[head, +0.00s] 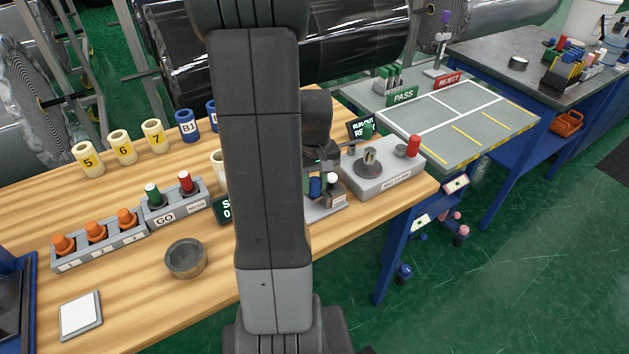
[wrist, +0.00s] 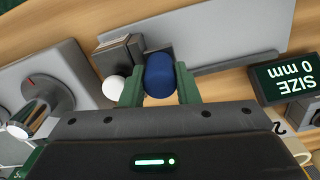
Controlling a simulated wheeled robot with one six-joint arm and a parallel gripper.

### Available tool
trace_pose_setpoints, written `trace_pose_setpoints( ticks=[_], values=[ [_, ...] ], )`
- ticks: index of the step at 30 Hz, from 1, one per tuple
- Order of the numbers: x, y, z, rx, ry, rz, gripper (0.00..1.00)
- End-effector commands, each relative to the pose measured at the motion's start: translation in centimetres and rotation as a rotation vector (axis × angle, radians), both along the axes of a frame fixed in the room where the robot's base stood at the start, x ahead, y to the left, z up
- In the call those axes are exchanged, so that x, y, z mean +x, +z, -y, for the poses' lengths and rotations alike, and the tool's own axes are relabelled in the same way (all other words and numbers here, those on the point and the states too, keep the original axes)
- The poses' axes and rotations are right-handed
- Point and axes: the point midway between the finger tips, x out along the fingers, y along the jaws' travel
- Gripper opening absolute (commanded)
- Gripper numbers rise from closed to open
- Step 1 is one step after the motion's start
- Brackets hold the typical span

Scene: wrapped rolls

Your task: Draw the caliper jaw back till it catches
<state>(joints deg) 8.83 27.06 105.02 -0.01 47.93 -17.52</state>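The caliper stands on the bench as a grey base (head: 326,206) in the head view, partly hidden by my arm. In the wrist view its dark grey jaw block (wrist: 122,52) lies beside a long grey plate (wrist: 225,38). A white ball knob (wrist: 116,89) sits by the block, and a blue rounded knob (wrist: 159,77) is right of it. My gripper (wrist: 160,84) has its green fingers on both sides of the blue knob, with no gap visible. The size display (wrist: 288,78) reads 0 mm, upside down in the wrist view.
A grey unit (head: 381,172) with a dial and red knob stands right of the caliper. Left are yellow cores (head: 121,146), a button box (head: 174,204), orange plugs (head: 96,233) and a round dish (head: 186,259). A PASS/REJECT table (head: 470,120) stands beyond.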

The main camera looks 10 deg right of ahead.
Motion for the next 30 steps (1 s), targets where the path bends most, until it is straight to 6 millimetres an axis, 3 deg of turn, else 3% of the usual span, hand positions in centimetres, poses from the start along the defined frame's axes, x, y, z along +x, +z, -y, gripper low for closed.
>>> trace_pose_setpoints(
  ticks=[7,21,30],
  values=[
    [-0.4,0.0,-1.3,0.0,0.004,0.001,0.0],
    [-3.2,0.0,-9.0,0.001,0.004,0.002,0.0],
    [-3.5,0.1,-9.9,0.002,-0.001,0.001,0.0]
  ],
)
